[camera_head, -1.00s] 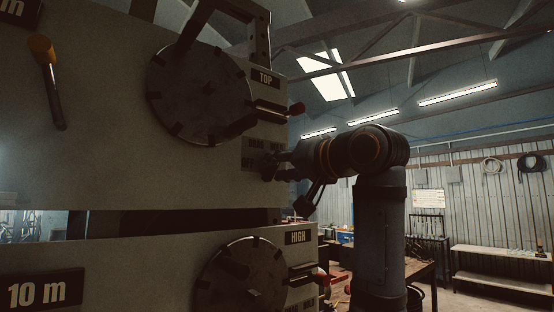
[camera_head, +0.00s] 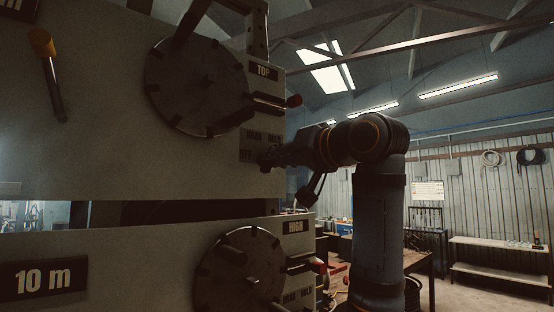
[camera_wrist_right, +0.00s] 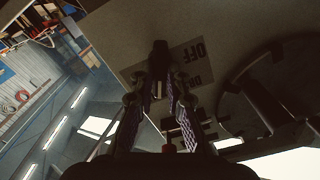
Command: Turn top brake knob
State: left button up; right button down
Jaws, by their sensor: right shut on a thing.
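The top brake knob (camera_wrist_right: 159,56) is a small dark knob on the upper grey panel, below the TOP label (camera_head: 266,72) and beside the brake marking plate (camera_head: 252,146). In the right wrist view the plate (camera_wrist_right: 196,62) shows the word OFF, turned in the picture. My right gripper (camera_wrist_right: 160,88) has its two fingers around the knob and is shut on it. In the head view the right gripper (camera_head: 274,156) is at the panel's lower right corner, and its dark fingers hide most of the knob. My left gripper is not in view.
A large notched disc (camera_head: 198,88) and a red-tipped lever (camera_head: 292,101) sit above the right gripper. A second disc (camera_head: 240,270) with a HIGH label (camera_head: 295,227) is on the lower panel. A workbench (camera_head: 420,262) stands behind my right arm.

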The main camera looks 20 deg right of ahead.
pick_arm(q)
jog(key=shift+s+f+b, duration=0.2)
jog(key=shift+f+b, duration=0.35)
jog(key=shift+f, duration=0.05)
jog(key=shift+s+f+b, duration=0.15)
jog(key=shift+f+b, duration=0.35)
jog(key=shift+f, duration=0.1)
pick_arm(e)
jog(key=shift+n, duration=5.4)
jog(key=c, duration=1.3)
grip_release()
jog(key=shift+c, duration=0.2)
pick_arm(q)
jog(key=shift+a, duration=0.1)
